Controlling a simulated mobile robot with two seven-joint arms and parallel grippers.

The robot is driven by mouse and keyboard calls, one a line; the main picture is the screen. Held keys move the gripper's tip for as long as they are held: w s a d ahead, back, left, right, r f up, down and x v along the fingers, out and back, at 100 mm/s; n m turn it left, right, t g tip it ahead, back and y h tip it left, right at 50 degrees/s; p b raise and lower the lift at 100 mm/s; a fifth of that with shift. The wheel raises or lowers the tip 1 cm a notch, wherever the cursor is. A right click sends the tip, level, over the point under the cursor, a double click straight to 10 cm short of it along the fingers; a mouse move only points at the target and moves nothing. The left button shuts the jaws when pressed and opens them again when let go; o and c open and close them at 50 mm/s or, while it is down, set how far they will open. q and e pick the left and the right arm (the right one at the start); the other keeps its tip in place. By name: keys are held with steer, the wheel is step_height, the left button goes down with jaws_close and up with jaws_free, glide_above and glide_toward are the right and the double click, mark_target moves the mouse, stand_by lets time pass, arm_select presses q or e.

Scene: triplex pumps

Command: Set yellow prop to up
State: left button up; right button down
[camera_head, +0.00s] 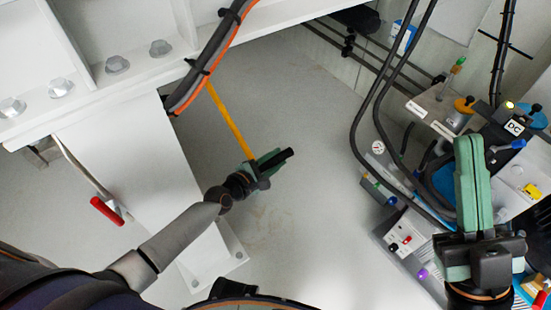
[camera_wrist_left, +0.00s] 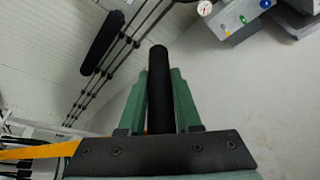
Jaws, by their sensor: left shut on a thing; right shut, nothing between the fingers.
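The yellow prop (camera_head: 231,123) is a thin yellow bar that runs from under the white frame down to my left gripper (camera_head: 270,162). It slants in the head view, with its upper end hidden behind a thick cable. A black grip (camera_head: 286,155) sticks out past the fingers. In the left wrist view the black grip (camera_wrist_left: 160,85) lies between the green fingers of my left gripper (camera_wrist_left: 160,95), which is shut on it. The yellow prop (camera_wrist_left: 35,152) shows at the left there. My right gripper (camera_head: 467,145) is shut and empty, in front of the equipment at the right.
A white bolted beam (camera_head: 110,65) crosses the upper left. A lever with a red handle (camera_head: 106,210) hangs at the left. Black cables (camera_head: 365,110) loop down at the right by control boxes (camera_head: 400,235) with coloured knobs. Grey floor (camera_head: 300,210) is clear around my left gripper.

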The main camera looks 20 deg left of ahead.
arm_select(q)
jaws_close()
stand_by(0.9)
